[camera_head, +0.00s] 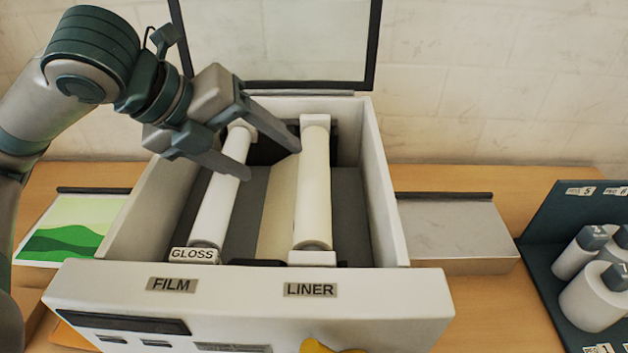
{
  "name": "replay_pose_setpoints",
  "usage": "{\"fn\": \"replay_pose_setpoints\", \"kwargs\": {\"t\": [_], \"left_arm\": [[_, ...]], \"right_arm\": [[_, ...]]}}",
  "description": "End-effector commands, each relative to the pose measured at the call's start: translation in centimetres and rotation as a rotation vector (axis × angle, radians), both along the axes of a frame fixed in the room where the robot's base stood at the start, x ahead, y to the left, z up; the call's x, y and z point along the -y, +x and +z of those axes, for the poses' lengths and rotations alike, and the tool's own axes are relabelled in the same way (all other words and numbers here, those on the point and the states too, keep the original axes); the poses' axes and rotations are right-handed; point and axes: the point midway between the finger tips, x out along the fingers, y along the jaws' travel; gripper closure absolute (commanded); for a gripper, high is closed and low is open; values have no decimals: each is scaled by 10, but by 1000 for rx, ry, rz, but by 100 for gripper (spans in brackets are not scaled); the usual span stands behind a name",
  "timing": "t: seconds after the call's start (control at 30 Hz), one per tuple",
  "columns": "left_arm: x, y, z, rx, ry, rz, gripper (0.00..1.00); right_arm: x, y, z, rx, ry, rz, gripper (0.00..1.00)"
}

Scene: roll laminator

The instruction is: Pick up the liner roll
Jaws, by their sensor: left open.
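The liner roll (314,190) is a long cream-white cylinder lying front to back in the right half of the open laminator (385,200), behind the LINER label (310,290). White holders sit at its two ends. A paler sheet (277,210) runs along its left side. The film roll (222,195), tagged GLOSS, lies parallel on the left. My left gripper (274,162) is open and empty above the rear of the laminator. One finger overlaps the film roll in the picture, and the other points at the liner roll's left side. I cannot tell whether it touches. My right gripper is not in view.
The laminator's raised glass lid (275,40) stands behind the opening. Its side walls and front panel surround the rolls. A grey metal tray (455,235) is at right, then a dark rack (570,250) with white rolls. A green picture (70,228) lies at left.

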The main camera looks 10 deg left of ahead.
Motion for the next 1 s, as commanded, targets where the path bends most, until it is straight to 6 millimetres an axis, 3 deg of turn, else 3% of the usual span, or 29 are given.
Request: {"fn": "replay_pose_setpoints", "kwargs": {"t": [0.27, 0.6, 0.73, 1.0], "left_arm": [[18, 18, -28, -5, -1, -1, 34], [27, 29, -45, -5, 0, 0, 34], [35, 37, -61, -4, -2, -1, 34], [38, 42, -68, 0, 0, 0, 34]], "right_arm": [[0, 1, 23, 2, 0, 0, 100], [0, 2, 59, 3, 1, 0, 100], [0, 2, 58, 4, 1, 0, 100], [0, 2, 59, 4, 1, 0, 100]]}}
